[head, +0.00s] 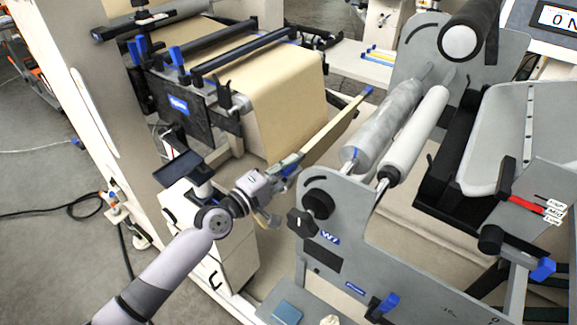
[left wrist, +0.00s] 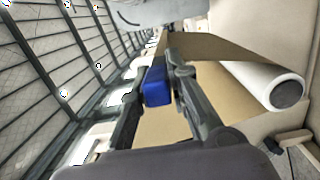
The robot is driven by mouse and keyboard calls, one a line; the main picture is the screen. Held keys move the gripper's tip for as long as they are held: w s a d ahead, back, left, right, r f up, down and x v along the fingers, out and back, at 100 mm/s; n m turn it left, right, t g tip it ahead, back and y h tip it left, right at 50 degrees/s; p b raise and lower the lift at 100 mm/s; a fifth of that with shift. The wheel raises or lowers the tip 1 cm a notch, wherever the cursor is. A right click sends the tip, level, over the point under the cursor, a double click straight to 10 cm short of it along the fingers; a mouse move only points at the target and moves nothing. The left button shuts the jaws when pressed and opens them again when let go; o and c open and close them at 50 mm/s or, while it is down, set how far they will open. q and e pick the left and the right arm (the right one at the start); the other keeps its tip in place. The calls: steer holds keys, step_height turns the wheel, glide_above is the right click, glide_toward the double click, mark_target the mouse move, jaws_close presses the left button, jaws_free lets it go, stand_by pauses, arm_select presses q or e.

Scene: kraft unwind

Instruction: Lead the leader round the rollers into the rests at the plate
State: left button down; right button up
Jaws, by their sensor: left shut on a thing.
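The leader (head: 285,100) is a brown web hanging from the rollers of the left-hand machine. Its leading edge is a tan bar (head: 338,127) with a blue end piece (head: 369,91) at the far end. My left gripper (head: 292,162) is shut on the bar's near end and holds it left of the grey roller (head: 385,125) and white roller (head: 415,135). In the left wrist view, a blue block (left wrist: 157,86) sits between the fingers, with brown web (left wrist: 165,125) behind. I cannot clearly make out the rests. My right gripper is out of view.
The grey side frame (head: 345,225) marked W7 stands just right of my left gripper. A large black roller (head: 485,22) is at the upper right. A grey plate (head: 535,190) with a red strip lies at the right. A white cabinet (head: 215,235) stands below my arm.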

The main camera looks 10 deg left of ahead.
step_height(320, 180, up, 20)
steer(key=p, duration=1.9)
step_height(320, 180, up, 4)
steer(key=p, duration=0.3)
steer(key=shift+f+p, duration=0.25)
steer(key=shift+p, duration=0.1)
